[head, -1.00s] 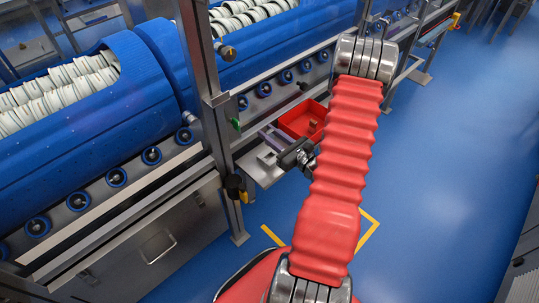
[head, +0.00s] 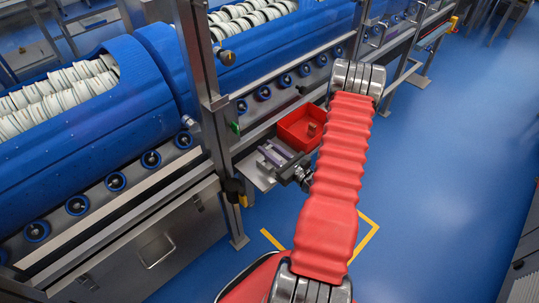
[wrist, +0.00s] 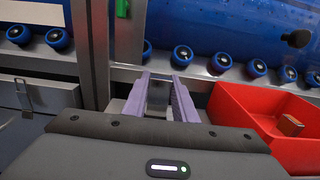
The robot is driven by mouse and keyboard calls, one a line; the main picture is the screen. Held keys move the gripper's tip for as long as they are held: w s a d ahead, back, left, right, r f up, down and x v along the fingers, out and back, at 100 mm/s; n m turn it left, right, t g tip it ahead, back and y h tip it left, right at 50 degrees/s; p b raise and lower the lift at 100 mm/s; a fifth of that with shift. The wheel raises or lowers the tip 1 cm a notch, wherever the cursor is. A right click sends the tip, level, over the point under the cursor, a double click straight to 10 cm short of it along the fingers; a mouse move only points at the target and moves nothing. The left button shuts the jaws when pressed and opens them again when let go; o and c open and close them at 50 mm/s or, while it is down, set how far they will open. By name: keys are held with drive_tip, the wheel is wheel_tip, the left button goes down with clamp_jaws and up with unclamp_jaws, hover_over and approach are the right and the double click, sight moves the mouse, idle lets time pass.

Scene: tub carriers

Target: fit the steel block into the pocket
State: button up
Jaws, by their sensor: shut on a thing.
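My gripper (head: 272,154) is over the small steel shelf (head: 257,178) beside the red bin in the head view. In the wrist view its two purple fingers (wrist: 161,80) stand a short way apart, shut on the steel block. The block is mostly hidden between the fingers and I cannot make out its shape or tilt. The pocket is not clearly visible; the fingers cover the part of the shelf beneath them. I cannot tell whether the block touches the shelf.
A red bin (head: 291,133) stands right of the gripper, with a small brownish block (wrist: 290,125) inside. A steel upright post (head: 212,110) is close on the left. A blue drum with rollers (head: 285,35) runs behind. Open blue floor lies to the right.

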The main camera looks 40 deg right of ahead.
drive_tip(key=shift+f, duration=1.55)
drive_tip(key=o, duration=0.9)
drive_tip(key=shift+f, duration=0.1)
drive_tip(key=shift+o, duration=0.2)
drive_tip(key=s, duration=1.2)
drive_tip(key=shift+d, duration=0.2)
